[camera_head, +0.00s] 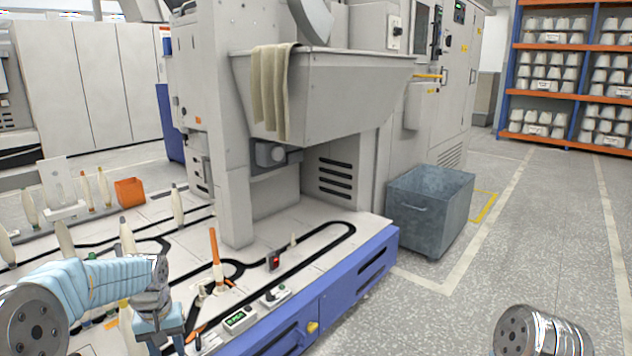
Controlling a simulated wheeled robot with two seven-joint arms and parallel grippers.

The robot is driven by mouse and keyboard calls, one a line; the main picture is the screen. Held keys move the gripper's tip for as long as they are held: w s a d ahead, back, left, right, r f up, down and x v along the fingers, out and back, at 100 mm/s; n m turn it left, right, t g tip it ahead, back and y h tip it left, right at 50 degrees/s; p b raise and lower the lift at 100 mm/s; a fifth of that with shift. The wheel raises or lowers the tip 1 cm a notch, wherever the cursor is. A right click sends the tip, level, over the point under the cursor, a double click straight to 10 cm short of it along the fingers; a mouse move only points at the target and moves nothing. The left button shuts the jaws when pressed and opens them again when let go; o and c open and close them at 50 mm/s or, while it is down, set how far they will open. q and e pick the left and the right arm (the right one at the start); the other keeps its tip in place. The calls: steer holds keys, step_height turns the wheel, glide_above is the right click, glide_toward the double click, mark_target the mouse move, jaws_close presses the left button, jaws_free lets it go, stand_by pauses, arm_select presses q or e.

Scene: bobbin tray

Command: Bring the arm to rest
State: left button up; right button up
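My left arm (95,283), in a light blue sleeve, reaches in from the lower left over the white machine deck. My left gripper (163,332) points down at the bottom edge, above the near side of the deck. Its fingertips are too small and partly cut off, so I cannot tell if they are open or hold anything. Of my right arm only a metal joint (540,335) shows at the bottom right, over the floor. My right gripper is outside the picture.
The deck (285,235) carries black tracks, several bobbins on pegs, an orange-tipped bobbin (216,255) and an orange box (130,192). A grey hopper with a cloth (270,90) stands behind. A metal bin (430,208) stands on the floor. The floor at right is clear before the shelves (565,92).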

arm_select(q)
steer(key=s+d+f+m+h+p, duration=0.2)
steer(key=s+d+f+p, duration=0.25)
steer(key=d+f, duration=0.75)
steer(key=s+d+f+h+p, duration=0.1)
steer(key=s+d+f, duration=0.3)
steer(key=s, duration=0.4)
steer(key=s+d+f+h+p, duration=0.1)
steer(key=s+d+f+p, duration=0.1)
steer(key=s, duration=0.7)
steer(key=d+f, duration=0.1)
steer(key=d, duration=0.1)
steer(key=shift+d+f+t, duration=0.3)
steer(key=shift+f, duration=0.1)
steer(key=shift+s, duration=0.15)
